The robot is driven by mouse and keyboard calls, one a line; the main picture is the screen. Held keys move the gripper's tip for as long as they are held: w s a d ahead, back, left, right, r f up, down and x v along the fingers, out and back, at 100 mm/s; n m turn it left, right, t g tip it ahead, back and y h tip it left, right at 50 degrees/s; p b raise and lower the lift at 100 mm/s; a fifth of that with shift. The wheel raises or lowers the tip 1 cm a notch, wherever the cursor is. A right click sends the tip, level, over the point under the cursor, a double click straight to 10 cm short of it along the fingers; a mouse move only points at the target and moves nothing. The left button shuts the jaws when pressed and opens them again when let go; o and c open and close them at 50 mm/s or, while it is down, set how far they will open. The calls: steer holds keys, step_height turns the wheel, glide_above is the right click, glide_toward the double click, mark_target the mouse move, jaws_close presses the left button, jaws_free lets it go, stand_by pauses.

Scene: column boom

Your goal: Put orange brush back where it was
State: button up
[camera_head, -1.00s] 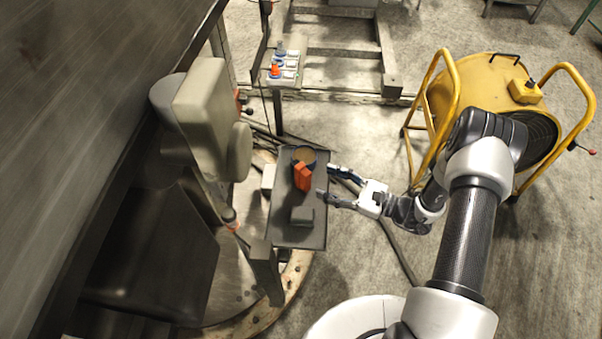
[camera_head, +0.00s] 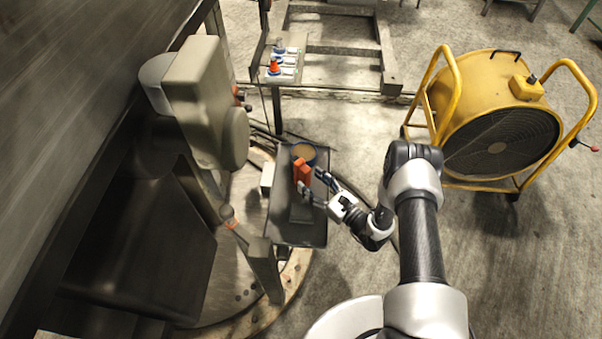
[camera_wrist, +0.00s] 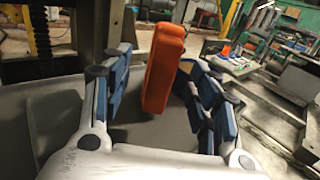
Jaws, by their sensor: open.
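The orange brush (camera_head: 302,170) stands upright on the dark tray (camera_head: 312,236), beside a round pot (camera_head: 304,151) with a tan top. My gripper (camera_head: 311,181) is open and empty, close to the brush on its right and near side. In the wrist view the orange brush (camera_wrist: 162,68) appears between the two spread blue-padded fingers of my gripper (camera_wrist: 160,75), with a gap on both sides. I cannot tell how deep it lies between them.
A dark grey block (camera_head: 301,212) sits on the tray, near the gripper. A grey machine housing (camera_head: 205,100) rises left of the tray. A small stand (camera_head: 260,75) with blue, white and orange items is behind. A yellow fan (camera_head: 490,110) stands right; floor between is open.

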mark_target(300, 169)
steer(key=b+x, duration=0.1)
steer(key=x, duration=0.5)
steer(key=shift+w+r, duration=0.15)
steer(key=shift+w, duration=0.1)
jaws_close()
stand_by(0.6)
